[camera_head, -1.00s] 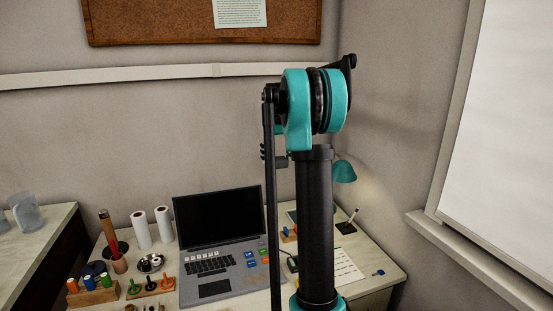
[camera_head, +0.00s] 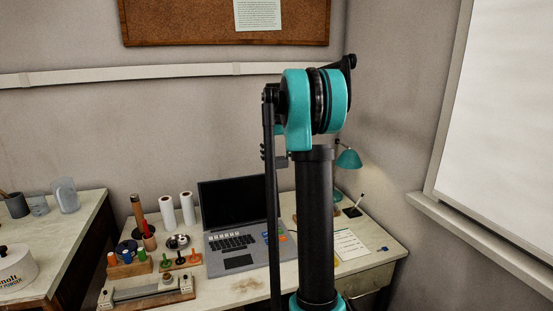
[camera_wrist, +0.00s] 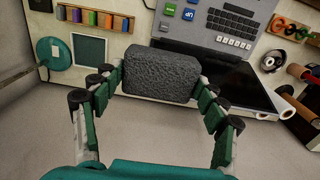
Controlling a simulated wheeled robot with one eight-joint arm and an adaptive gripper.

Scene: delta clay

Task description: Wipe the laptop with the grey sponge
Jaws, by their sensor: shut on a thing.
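In the wrist view my gripper (camera_wrist: 160,88) is shut on the grey sponge (camera_wrist: 160,75), a dark rough block held between its two green-padded fingers. The open laptop (camera_wrist: 225,22) shows beyond the sponge, with its keyboard and coloured keys at the top and its dark screen to the right. The sponge overlaps part of the laptop in this view; I cannot tell if they touch. In the head view the laptop (camera_head: 238,262) stands open on the desk, partly behind my arm. The gripper and sponge do not show there.
The desk (camera_head: 230,290) also bears two white rolls (camera_head: 188,208), a peg block (camera_head: 128,268), small bowls (camera_head: 178,241), a paper sheet (camera_head: 350,244) and a teal lamp (camera_head: 348,159). A side counter (camera_head: 70,228) with jugs stands at the left.

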